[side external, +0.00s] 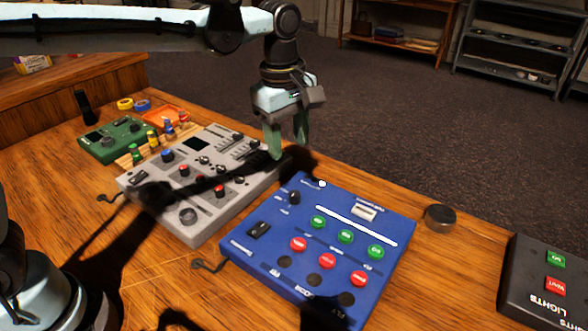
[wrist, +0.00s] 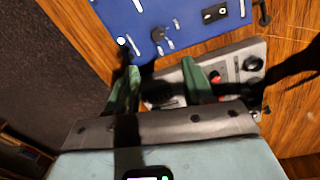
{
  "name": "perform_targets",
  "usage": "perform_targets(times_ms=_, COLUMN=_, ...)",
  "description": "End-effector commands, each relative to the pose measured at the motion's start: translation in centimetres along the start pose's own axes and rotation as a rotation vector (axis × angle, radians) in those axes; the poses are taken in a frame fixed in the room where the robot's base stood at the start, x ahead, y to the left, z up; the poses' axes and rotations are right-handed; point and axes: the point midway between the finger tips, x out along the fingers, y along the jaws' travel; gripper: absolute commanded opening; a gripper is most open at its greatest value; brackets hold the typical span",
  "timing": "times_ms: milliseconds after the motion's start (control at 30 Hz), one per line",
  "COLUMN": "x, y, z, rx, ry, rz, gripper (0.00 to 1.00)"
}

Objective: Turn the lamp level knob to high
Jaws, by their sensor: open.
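A blue panel (side external: 262,222) lies on the desk with a dark knob (side external: 293,197) near its far left corner. The labels are too small to read, so I cannot tell for sure that this is the lamp level knob. The knob also shows in the wrist view (wrist: 157,35). My gripper (side external: 289,148) is open and empty, fingers pointing down, above the far edges of the grey mixer and the blue panel. In the wrist view, my gripper (wrist: 160,68) is apart from the knob, with the blue panel (wrist: 185,22) beyond the fingertips.
A grey mixer (side external: 205,223) with several knobs and sliders stands left of the blue panel. A green box (side external: 112,140) is farther left. A round dark puck (side external: 440,218) and a black LIGHTS box (side external: 530,270) sit at right. Bare wood lies between the puck and that box.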

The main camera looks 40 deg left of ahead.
Motion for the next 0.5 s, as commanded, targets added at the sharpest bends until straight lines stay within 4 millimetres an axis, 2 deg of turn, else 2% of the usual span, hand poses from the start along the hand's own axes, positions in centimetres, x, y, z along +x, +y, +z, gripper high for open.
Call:
perform_targets(times_ms=267, x=1.3, y=0.6, z=0.5, rx=-0.059, ry=0.001, rz=-0.023, gripper=0.52)
perform_targets(times_ms=500, x=5.0, y=0.5, z=0.5, rx=-0.057, ry=0.001, rz=-0.022, gripper=0.52)
